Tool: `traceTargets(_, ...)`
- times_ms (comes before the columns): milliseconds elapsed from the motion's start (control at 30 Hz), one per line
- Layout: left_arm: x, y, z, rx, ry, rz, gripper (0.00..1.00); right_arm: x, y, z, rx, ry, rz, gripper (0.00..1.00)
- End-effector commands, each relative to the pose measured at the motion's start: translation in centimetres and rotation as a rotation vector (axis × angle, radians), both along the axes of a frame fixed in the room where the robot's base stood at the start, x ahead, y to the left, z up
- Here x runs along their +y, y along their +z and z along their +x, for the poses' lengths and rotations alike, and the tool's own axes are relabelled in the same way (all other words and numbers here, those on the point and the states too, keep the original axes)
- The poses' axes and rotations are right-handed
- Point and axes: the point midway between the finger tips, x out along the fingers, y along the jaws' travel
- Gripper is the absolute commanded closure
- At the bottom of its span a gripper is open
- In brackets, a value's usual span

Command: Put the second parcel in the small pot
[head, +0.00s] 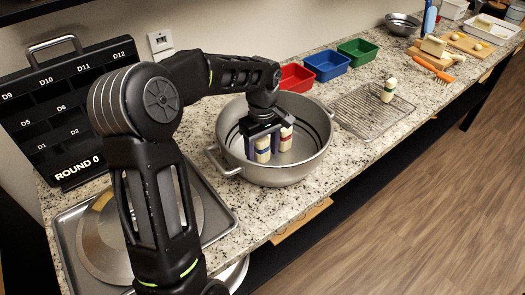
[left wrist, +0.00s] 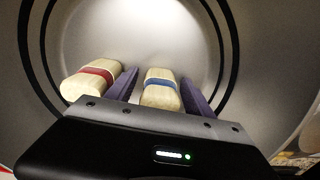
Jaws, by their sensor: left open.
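A wide grey metal pot (head: 228,165) with side handles stands on the counter; I see no smaller pot. Inside it are a pale parcel with a blue band (head: 262,150) and one with a red band (head: 286,138). My left gripper (head: 263,148) reaches down into the pot, open. In the left wrist view its purple fingers (left wrist: 159,95) stand on either side of the blue-banded parcel (left wrist: 160,90); contact cannot be told. The red-banded parcel (left wrist: 88,82) lies outside the left finger. A third pale parcel with a green band (head: 388,91) stands upright on a wire rack (head: 362,112).
Red (head: 297,77), blue (head: 327,65) and green (head: 357,52) bins line the wall behind the pot. A black numbered rack (head: 70,105) and a metal tray (head: 215,205) are at the left. A metal bowl (head: 402,24) and cutting boards are farther right.

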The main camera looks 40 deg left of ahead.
Motion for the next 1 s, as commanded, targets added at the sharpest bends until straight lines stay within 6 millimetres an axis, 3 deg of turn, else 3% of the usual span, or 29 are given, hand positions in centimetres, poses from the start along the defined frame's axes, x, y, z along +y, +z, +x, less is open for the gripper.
traceTargets(167, 0.0, 2.1, 0.1, -0.004, 0.000, 0.002, 0.39, 0.0, -0.1, 0.0, 0.000, 0.000, 0.000, 0.64)
traceTargets(600, 0.0, 10.6, 0.1, -0.003, 0.000, 0.001, 0.39, 0.0, 0.1, 0.0, 0.000, 0.000, 0.000, 0.64)
traceTargets(767, 0.0, 11.9, 0.0, -0.001, 0.000, 0.001, 0.39, 0.0, 0.1, 0.0, 0.000, 0.000, 0.000, 0.64)
traceTargets(1000, 0.0, 12.0, 0.0, -0.001, 0.000, 0.001, 0.39, 0.0, 0.1, 0.0, 0.000, 0.000, 0.000, 0.64)
